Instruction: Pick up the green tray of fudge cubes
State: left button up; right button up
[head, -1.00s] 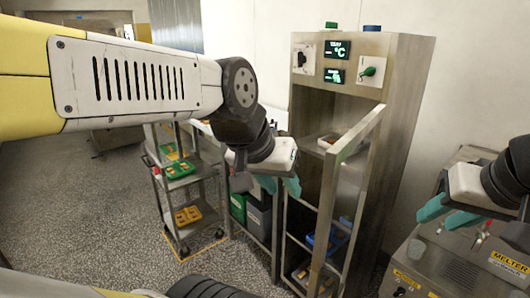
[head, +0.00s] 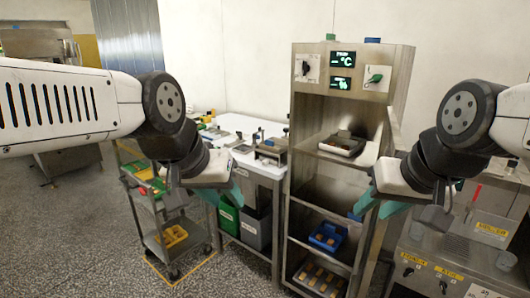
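A green tray (head: 140,167) lies on the upper shelf of the metal cart at the left. Part of the shelf is hidden behind my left arm, and its small orange-brown contents are hard to make out. My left gripper (head: 226,196) is in front of the white table, to the right of the cart. Its teal fingers look apart and empty. My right gripper (head: 376,206) is in front of the cabinet's right side, far from the tray. Its teal fingers look apart and empty.
The cart (head: 143,222) has a yellow tray (head: 170,239) on its lower shelf. The tall steel cabinet (head: 300,130) stands open, holding a dark tray (head: 343,144) and a blue tray (head: 327,237). Grey (head: 255,228) and green bins sit under the white table (head: 256,128). Floor is clear left of the cart.

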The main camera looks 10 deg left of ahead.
aim_at(158, 187)
jog(key=i+j, duration=0.15)
jog(key=j, duration=0.25)
jog(key=i+j, duration=0.1)
jog(key=j, duration=0.35)
jog(key=i+j, duration=0.15)
jog(key=j, duration=0.25)
jog(key=i+j, duration=0.15)
jog(key=j, duration=0.25)
jog(key=i+j, duration=0.15)
jog(key=j, duration=0.25)
jog(key=i+j, duration=0.1)
jog(key=j, duration=0.35)
jog(key=i+j, duration=0.15)
jog(key=j, duration=0.2)
jog(key=i+j, duration=0.15)
jog(key=j, duration=0.2)
jog(key=i+j, duration=0.2)
jog(key=j, duration=0.2)
jog(key=i+j+u, duration=0.1)
jog(key=j, duration=0.25)
jog(key=i+j, duration=0.2)
jog(key=j, duration=0.15)
jog(key=i+j, duration=0.15)
jog(key=j, duration=0.2)
jog(key=i+j, duration=0.2)
